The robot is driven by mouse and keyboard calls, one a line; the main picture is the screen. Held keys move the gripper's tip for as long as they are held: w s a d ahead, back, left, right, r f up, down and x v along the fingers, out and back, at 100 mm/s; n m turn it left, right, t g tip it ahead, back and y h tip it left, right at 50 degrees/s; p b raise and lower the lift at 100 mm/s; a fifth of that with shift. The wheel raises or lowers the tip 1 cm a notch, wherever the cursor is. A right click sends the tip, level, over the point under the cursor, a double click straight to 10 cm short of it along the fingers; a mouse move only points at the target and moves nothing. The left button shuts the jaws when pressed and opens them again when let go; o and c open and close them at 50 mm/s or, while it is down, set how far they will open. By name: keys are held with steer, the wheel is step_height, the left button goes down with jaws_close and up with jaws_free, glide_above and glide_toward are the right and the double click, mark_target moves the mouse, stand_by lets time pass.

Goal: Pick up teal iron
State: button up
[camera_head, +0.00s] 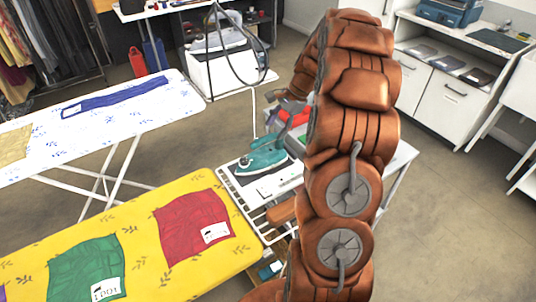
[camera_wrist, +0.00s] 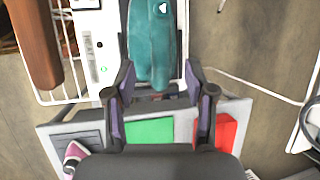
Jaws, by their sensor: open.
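The teal iron (camera_head: 264,160) stands on a white ironing station with a wire rack (camera_head: 240,190), in the middle of the head view. In the wrist view the teal iron (camera_wrist: 150,45) shows at the top centre, cut off by the top edge. My gripper (camera_wrist: 158,85) is open and empty, its two fingers spread to either side of the iron's near end. I cannot tell the height gap between the fingers and the iron. In the head view my arm covers the right part of the station, and the gripper is mostly hidden.
A yellow ironing board (camera_head: 130,205) with folded clothes is at front left. A cable (camera_wrist: 250,82) runs at right in the wrist view.

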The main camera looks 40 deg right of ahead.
mark_target(272, 134)
steer(key=shift+p+x, duration=1.1)
steer(key=shift+x, duration=1.6)
jaws_close()
